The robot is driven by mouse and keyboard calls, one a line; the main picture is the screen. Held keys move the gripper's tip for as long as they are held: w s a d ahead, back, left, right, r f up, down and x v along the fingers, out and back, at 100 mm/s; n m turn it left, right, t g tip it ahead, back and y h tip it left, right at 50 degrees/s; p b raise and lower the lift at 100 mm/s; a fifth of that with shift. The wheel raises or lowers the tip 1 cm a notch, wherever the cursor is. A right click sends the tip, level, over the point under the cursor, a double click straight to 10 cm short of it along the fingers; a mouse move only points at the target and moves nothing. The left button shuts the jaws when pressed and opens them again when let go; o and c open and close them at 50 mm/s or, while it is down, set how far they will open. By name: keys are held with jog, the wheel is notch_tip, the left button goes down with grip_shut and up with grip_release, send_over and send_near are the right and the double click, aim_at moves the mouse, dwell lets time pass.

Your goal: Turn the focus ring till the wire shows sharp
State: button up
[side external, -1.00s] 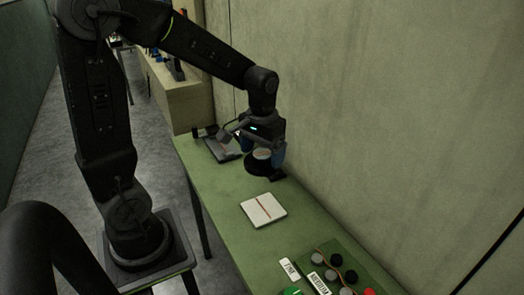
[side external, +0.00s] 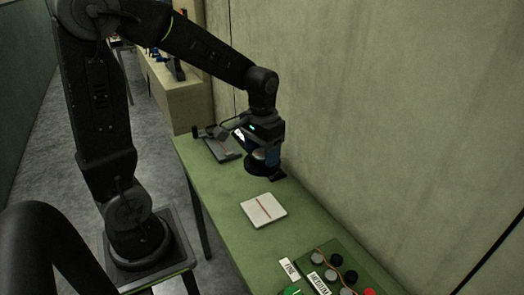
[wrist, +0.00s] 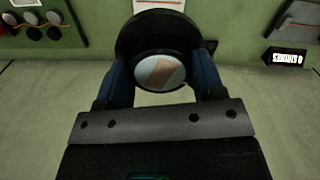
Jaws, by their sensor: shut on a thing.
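A round black lens unit (wrist: 127,45) stands on the green bench at the wall side; it also shows in the side view (side external: 257,170). Its round glass (wrist: 158,72) shows a broad, slanted orange-brown band on a pale ground; I cannot tell how sharp its edges are. My gripper (wrist: 163,78) has blue fingers on both sides of the dark focus ring around the glass and is shut on it. In the side view, my gripper (side external: 262,158) is over the lens unit and hides part of it. A white card with a thin brown line (side external: 264,210) lies in front.
The green bench (side external: 225,192) runs along a pale wall. A grey device (side external: 222,145) stands behind the lens unit. FINE (side external: 289,269) and MEDIUM (side external: 319,283) labels and a board with several round knobs (side external: 350,277) are at the near end. The bench around the card is clear.

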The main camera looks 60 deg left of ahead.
aim_at(262, 153)
jog(key=shift+m, duration=1.3)
jog(key=o, duration=0.9)
jog(key=shift+r, duration=0.1)
notch_tip(262, 153, up, 14)
jog(key=shift+f, duration=0.2)
jog(key=s+d+f+t, duration=0.1)
jog(key=s+d+t, duration=0.1)
jog(key=s, duration=0.1)
jog(key=s+d+f+t, duration=0.1)
jog(key=s+d+f, duration=0.1)
jog(key=s+d, duration=0.1)
jog(key=s+d+f+t, duration=0.1)
jog(key=s+d+t, duration=0.1)
jog(key=s, duration=0.3)
jog(key=shift+s+d+f+t, duration=0.2)
jog(key=shift+d+f+t, duration=0.1)
jog(key=shift+d, duration=0.25)
